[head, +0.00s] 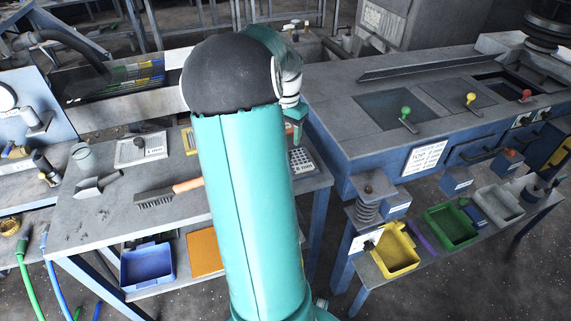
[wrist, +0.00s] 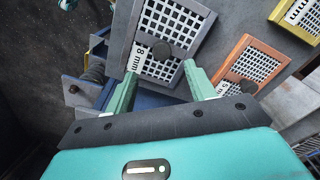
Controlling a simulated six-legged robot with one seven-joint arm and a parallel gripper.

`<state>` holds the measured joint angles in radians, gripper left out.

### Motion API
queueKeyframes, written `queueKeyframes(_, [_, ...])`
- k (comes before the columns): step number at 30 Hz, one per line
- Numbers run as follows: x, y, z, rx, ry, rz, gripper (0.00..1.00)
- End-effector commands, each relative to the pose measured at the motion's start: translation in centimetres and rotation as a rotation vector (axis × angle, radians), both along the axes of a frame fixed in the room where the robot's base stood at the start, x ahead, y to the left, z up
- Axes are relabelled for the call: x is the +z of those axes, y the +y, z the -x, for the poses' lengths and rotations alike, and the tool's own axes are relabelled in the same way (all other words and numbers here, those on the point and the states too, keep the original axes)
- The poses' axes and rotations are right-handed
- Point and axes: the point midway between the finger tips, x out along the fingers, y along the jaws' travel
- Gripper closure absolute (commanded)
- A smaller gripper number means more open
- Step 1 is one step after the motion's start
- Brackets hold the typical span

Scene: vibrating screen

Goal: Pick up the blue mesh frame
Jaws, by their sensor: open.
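A grey-blue mesh frame (wrist: 203,25) with large square holes, a dark round knob and an "8 mm" label lies just beyond my fingertips in the wrist view. It appears to be the blue mesh frame, though its colour looks greyish. In the head view, a coarse mesh (head: 302,160) shows at the right end of the left bench, partly hidden by my arm. My gripper (wrist: 158,78) is open and empty, with its fingers apart on either side of the frame's near part. Contact cannot be told. A finger of my gripper (head: 297,132) shows above the bench.
An orange mesh frame (wrist: 240,45) and a yellow one (wrist: 281,10) lie to the right in the wrist view. A wire brush (head: 155,199), a scoop (head: 90,188) and a "1 mm" plate (head: 140,150) lie on the bench (head: 90,225). The large machine (head: 340,135) stands close on the right.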

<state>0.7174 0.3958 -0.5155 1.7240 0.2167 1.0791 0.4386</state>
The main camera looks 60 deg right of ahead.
Motion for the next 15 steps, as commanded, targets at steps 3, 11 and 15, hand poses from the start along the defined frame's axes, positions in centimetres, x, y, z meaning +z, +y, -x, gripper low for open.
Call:
queueKeyframes(3, [-2.5,0.1,-0.1,0.002,0.001,-0.003,0.45])
queueKeyframes(11, [-4.8,0.0,-0.4,0.002,0.001,-0.001,0.45])
queueKeyframes(15, [-6.7,-0.1,-0.4,0.002,0.001,-0.004,0.45])
